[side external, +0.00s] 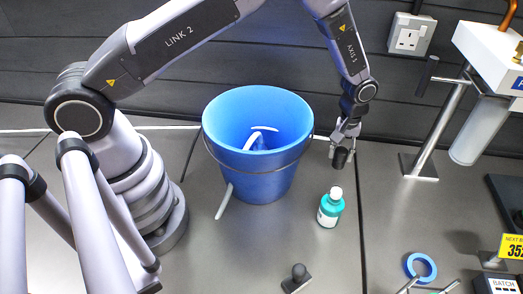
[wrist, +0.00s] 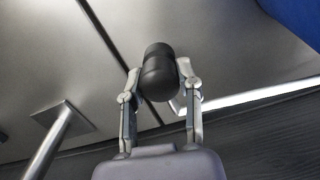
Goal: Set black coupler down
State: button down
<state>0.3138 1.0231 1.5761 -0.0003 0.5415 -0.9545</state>
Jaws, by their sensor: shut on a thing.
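The black coupler (wrist: 158,76) is a short dark rounded cylinder held between the fingertips of my gripper (wrist: 160,84) in the wrist view. In the side external view my gripper (side external: 343,141) points down with the coupler (side external: 340,158) at its tips. It is to the right of the blue bucket and behind the green bottle. My gripper is shut on the coupler. The coupler appears to be above the grey worktop (side external: 300,245), but I cannot tell the exact gap.
A blue bucket (side external: 250,165) holds a pale tube. A green bottle (side external: 330,208) stands in front of my gripper. A metal stand (side external: 440,125), blue tape roll (side external: 420,267) and small black-handled tool (side external: 297,277) are nearby.

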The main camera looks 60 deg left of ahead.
aim_at(342, 149)
notch_tip(342, 149, up, 5)
jog(key=shift+r, duration=0.1)
jog(key=s+a+r+n, duration=0.2)
jog(key=a+r+n, duration=0.3)
jog(key=a+r, duration=0.2)
jog(key=s+a+r+n, duration=0.2)
jog(key=a+r+n, duration=0.3)
jog(key=a+r, duration=0.3)
jog(key=s+a+r+n, duration=0.2)
jog(key=a+r+n, duration=0.3)
jog(key=a+r, duration=0.3)
jog(key=shift+a+r, duration=0.1)
jog(key=shift+a, duration=0.8)
jog(key=s+a+r+n, duration=0.1)
jog(key=s+a+n, duration=0.7)
jog(key=s+a, duration=0.25)
jog(key=s+a+f+m, duration=0.1)
jog(key=s+f, duration=0.3)
jog(key=f, duration=0.5)
jog(key=s+a+f+m, duration=0.1)
jog(key=s+f+m, duration=0.2)
jog(key=f, duration=0.7)
jog(key=s+a+f+m, duration=0.2)
jog(key=s+f, duration=0.3)
jog(key=f, duration=0.4)
jog(key=shift+s+f, duration=0.1)
jog(key=shift+f, duration=2.4)
